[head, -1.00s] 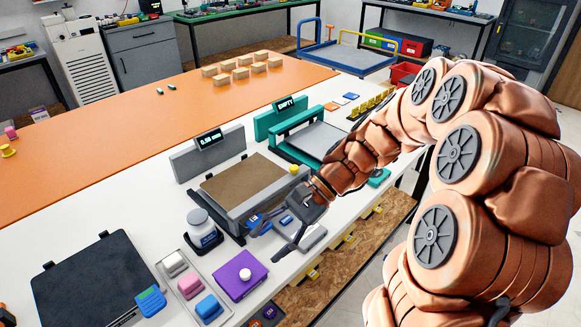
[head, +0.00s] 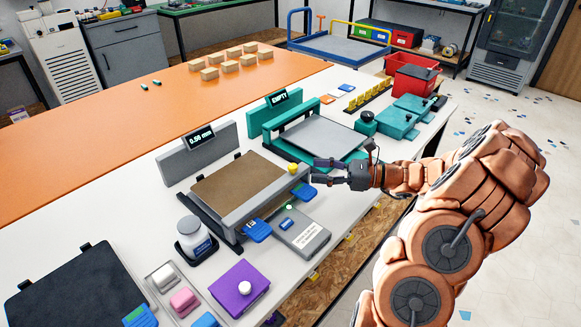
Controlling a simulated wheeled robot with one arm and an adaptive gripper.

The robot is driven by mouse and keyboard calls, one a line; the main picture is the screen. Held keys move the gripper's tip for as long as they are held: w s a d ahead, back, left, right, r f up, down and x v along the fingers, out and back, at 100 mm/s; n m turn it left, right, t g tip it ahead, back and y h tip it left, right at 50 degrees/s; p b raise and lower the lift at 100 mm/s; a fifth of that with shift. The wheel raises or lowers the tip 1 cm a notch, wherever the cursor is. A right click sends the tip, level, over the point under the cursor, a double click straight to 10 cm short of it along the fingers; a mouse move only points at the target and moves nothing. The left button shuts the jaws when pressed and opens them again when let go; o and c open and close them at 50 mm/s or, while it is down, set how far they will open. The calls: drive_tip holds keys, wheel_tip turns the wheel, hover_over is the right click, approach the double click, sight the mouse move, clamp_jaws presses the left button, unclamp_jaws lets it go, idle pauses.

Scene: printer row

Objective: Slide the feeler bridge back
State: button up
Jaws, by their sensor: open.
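The feeler bridge (head: 262,196) looks like a grey bar lying across the front side of the grey printer, along its brown bed (head: 238,184). A yellow knob (head: 293,169) sits at the bar's right end. My gripper (head: 318,171) is open and empty just right of the knob, with its two fingers pointing left toward it. A small gap seems to separate the fingertips from the knob. A grey panel with a lit display (head: 200,139) stands behind the bed.
A blue tag (head: 257,231) and a grey labelled box (head: 304,236) lie in front of the printer. A teal printer (head: 320,137) marked EMPTY stands close behind my gripper. A bottle (head: 196,238) and purple block (head: 239,287) are at the front left.

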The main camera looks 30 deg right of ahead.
sight(292, 165)
drive_tip(key=shift+p+x, duration=0.4)
drive_tip(key=shift+x, duration=3.4)
clamp_jaws()
